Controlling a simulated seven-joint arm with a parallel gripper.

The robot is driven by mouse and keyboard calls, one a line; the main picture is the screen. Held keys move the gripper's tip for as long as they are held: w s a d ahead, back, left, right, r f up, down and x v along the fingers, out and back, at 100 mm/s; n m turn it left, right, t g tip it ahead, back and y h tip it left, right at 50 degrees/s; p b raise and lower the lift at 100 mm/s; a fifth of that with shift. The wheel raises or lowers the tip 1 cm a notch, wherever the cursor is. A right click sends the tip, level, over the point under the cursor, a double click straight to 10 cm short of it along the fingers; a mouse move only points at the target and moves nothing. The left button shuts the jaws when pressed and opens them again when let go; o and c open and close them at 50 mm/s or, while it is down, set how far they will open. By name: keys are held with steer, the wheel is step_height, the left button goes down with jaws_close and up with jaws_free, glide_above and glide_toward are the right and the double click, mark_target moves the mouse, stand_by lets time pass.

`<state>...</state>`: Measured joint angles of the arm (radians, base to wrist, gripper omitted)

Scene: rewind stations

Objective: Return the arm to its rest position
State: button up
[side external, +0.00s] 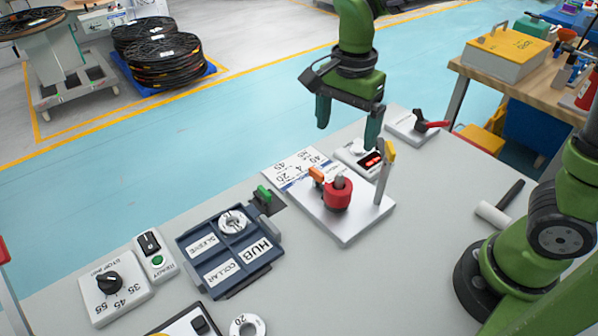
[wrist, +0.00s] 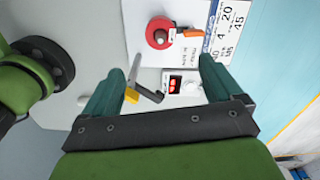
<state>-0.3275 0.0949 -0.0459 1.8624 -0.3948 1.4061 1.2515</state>
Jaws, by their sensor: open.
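My gripper (side external: 346,116) is open and empty, held above the far part of the grey table (side external: 420,225). In the side view its fingers hang over the back of a white plate (side external: 345,235) with a red spool-like part (side external: 337,193) on it. In the wrist view the two fingertips (wrist: 168,75) are wide apart, with nothing between them at their height. A small white box with a red display (side external: 361,158) lies below; it also shows in the wrist view (wrist: 183,83).
An upright grey post with a yellow tip (side external: 385,170) stands close to the right finger. A red-handled device (side external: 415,125) sits to the right. A dark blue labelled tray (side external: 230,252), a knob box (side external: 115,288) and a hammer-like tool (side external: 500,206) lie on the table.

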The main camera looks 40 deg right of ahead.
steer(key=shift+r, duration=0.65)
steer(key=s+d+r+n+t+y, duration=0.2)
steer(key=s+d+n+t, duration=0.4)
steer(key=s+n, duration=0.4)
steer(key=shift+s+d+r+n+t, duration=0.2)
steer(key=shift+d+r+n+t, duration=0.15)
steer(key=shift+r+n+t, duration=0.4)
steer(key=shift+f, duration=0.2)
